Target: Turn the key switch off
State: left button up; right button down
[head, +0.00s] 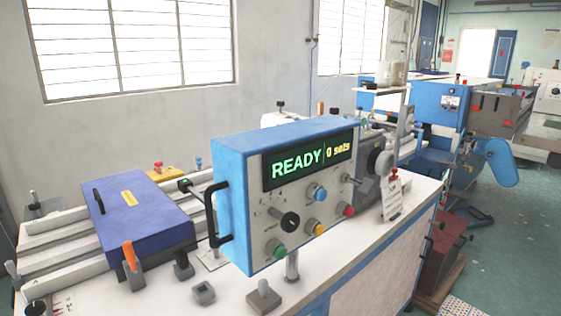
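A blue control box (230,170) stands on a post above the white machine top. Its grey front panel has a dark display (308,168) with green "READY" and yellow "0 sets". Below are a black round knob (290,219), a small grey switch (350,180) at the right edge, and blue (320,193), red (348,210), yellow (314,227) and green (279,252) buttons. I cannot tell for sure which control is the key switch or how it is set. Neither of my grippers is in view.
The white machine top (350,245) runs under the box. A purple-blue cover (135,212) with a black handle lies on rails at the left. A black handle (213,215) sticks out from the box's left side.

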aim_at(366, 186)
jog(key=i+l, duration=0.15)
jog(key=l, duration=0.35)
jog(key=i+l+u, duration=0.15)
jog(key=l, duration=0.3)
jog(key=i+l, duration=0.1)
jog(key=l, duration=0.4)
jog(key=i+l+u, duration=0.1)
jog(key=l, duration=0.4)
jog(key=l+u, duration=0.15)
jog(key=u, duration=0.15)
jog(key=l+u, duration=0.15)
jog(key=u, duration=0.15)
jog(key=i, duration=0.05)
